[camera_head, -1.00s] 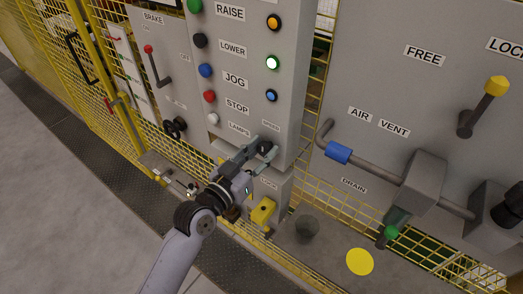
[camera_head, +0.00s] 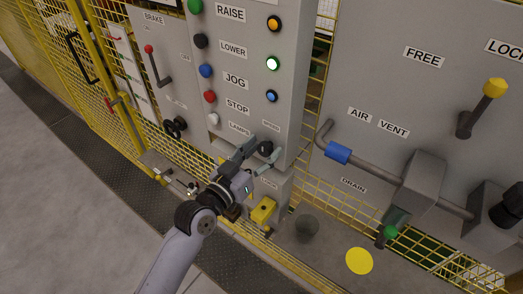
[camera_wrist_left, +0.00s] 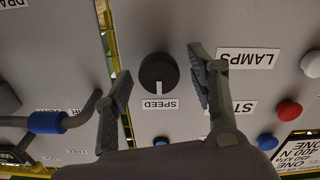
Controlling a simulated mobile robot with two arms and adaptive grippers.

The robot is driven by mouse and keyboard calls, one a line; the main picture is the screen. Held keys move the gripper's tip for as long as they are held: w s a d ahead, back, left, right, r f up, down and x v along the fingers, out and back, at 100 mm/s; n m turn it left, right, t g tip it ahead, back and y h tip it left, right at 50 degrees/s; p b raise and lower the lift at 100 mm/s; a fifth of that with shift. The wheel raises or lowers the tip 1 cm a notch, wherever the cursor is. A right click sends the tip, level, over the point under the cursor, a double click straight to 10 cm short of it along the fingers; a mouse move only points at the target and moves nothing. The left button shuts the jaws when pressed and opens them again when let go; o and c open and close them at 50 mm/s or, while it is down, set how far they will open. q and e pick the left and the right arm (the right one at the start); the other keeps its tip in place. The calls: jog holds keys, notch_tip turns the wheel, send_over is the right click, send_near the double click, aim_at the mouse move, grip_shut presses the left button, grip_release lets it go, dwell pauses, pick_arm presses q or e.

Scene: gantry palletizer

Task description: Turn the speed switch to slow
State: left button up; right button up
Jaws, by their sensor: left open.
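The speed switch (camera_wrist_left: 157,73) is a round black knob with a white mark, above its upside-down SPEED label (camera_wrist_left: 160,104) in the left wrist view. The mark points toward that label. In the head view the knob (camera_head: 265,148) sits low on the grey button panel. My left gripper (camera_head: 263,150) is open at the knob, one finger on each side. In the left wrist view its fingertips (camera_wrist_left: 159,72) flank the knob with gaps on both sides. No slow marking is readable. My right gripper is not in view.
Several push buttons and lamps stand above the knob, with a white button (camera_head: 213,118) to its left. A yellow box (camera_head: 263,211) is below. A pipe with a blue sleeve (camera_head: 338,153) and a green-tipped lever (camera_head: 391,232) are to the right.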

pick_arm(q)
jog(key=shift+s+a, duration=0.15)
jog(key=shift+s, duration=0.05)
jog(key=v, duration=1.1)
jog(key=shift+s, duration=0.2)
jog(key=shift+a, duration=0.1)
